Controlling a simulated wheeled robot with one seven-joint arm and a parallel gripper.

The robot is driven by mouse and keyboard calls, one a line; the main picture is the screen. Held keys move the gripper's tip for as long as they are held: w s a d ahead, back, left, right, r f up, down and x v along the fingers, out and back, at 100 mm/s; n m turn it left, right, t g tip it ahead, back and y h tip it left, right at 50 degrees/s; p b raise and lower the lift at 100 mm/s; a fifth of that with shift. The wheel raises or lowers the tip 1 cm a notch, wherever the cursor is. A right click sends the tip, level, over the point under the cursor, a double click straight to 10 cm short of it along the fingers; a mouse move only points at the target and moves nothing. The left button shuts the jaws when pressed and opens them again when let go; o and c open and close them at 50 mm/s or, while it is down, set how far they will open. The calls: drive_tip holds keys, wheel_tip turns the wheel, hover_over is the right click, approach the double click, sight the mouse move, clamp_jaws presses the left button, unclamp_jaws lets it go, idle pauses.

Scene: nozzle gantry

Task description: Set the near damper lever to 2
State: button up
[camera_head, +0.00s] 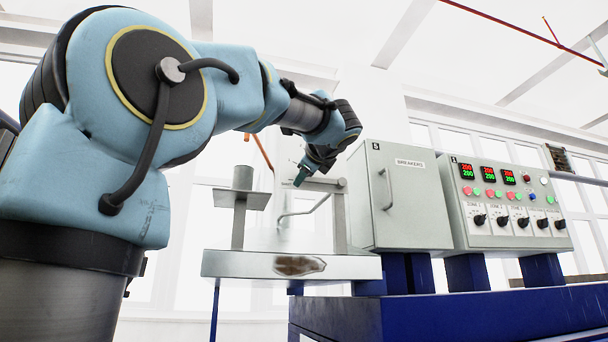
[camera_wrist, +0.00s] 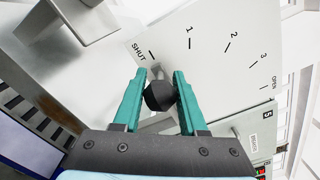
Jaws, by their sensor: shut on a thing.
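The wrist view shows a dark round lever knob (camera_wrist: 158,96) between the two teal fingers of my gripper (camera_wrist: 160,82), which are shut on it. A short grey part shows just beyond the knob. The pale dial plate (camera_wrist: 215,75) behind it carries marks SHUT, 1, 2, 3 and OPEN in an arc. The knob is closest to the SHUT mark (camera_wrist: 140,52); the 2 mark (camera_wrist: 230,46) lies well to its right. The lever's pivot is hidden. In the head view my gripper (camera_head: 300,178) is small, beside grey metalwork, and the knob cannot be made out.
A grey BREAKERS cabinet (camera_head: 408,200) stands close to the right of my gripper, with a control panel (camera_head: 505,205) beyond it. A grey post with a flat plate (camera_head: 240,197) stands to the left. A metal shelf (camera_head: 235,264) lies below. An orange rod (camera_head: 262,152) shows behind my arm.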

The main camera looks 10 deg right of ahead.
clamp_jaws()
drive_tip(key=shift+f, duration=0.1)
idle(0.8)
